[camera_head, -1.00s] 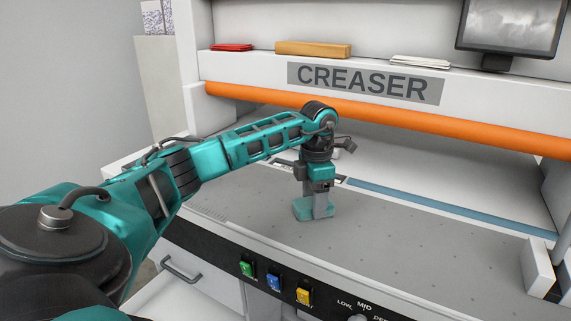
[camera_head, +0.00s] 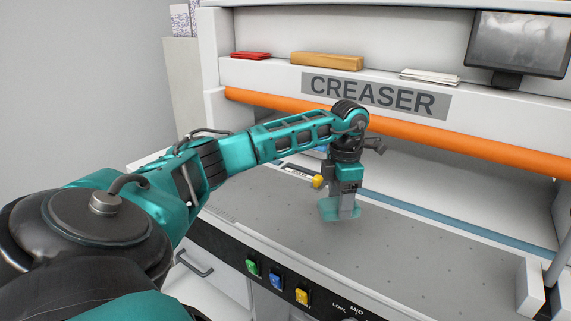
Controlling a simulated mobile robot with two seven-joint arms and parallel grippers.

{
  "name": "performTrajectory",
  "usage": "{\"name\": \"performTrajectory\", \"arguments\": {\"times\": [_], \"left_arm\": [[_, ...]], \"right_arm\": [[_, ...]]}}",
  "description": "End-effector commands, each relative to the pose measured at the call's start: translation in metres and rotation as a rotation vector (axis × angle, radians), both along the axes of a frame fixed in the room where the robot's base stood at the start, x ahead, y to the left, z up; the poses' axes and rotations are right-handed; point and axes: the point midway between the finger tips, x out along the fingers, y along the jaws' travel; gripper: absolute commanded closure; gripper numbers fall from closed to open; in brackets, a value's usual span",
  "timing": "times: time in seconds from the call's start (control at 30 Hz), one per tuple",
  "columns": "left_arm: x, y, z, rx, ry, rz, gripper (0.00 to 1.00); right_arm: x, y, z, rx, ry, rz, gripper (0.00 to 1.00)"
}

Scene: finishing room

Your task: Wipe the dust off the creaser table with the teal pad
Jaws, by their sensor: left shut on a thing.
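The creaser table (camera_head: 425,245) is a grey surface dotted with small dark holes, below a panel lettered CREASER. My left gripper (camera_head: 341,207) points down over the middle of the table. It is shut on the teal pad (camera_head: 328,213), whose edges show on both sides of the fingers. The pad is at the table surface; I cannot tell how firmly it touches. Dust is not clearly distinguishable from the dark holes at this size. My right gripper is out of view.
An orange bar (camera_head: 420,138) runs across above the table. A white block (camera_head: 530,288) stands at the right end. Green (camera_head: 252,268), blue (camera_head: 276,279) and yellow (camera_head: 301,295) buttons line the front panel. A monitor (camera_head: 517,42) stands on the shelf. The right half of the table is clear.

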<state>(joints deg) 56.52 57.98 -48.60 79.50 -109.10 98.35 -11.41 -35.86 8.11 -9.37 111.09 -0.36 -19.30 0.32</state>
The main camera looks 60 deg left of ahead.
Motion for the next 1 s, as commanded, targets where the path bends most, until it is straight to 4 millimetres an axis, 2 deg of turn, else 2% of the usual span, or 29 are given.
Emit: {"name": "performTrajectory", "arguments": {"times": [0.03, 0.13, 0.4, 0.87, 1.0], "left_arm": [[-0.001, 0.001, 0.009, 0.000, -0.001, 0.001, 0.66], [-0.002, 0.002, 0.018, 0.000, -0.001, 0.001, 0.66], [-0.005, 0.008, 0.035, 0.001, -0.003, 0.005, 0.66], [-0.006, 0.009, 0.039, 0.000, -0.001, 0.004, 0.66], [-0.005, -0.001, 0.038, 0.000, -0.001, -0.087, 0.66]], "right_arm": [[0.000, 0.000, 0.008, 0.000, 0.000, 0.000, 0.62], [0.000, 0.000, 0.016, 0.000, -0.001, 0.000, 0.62], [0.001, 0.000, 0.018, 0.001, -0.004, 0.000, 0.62], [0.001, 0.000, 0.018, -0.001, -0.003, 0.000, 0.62], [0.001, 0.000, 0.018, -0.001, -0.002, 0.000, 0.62]]}}
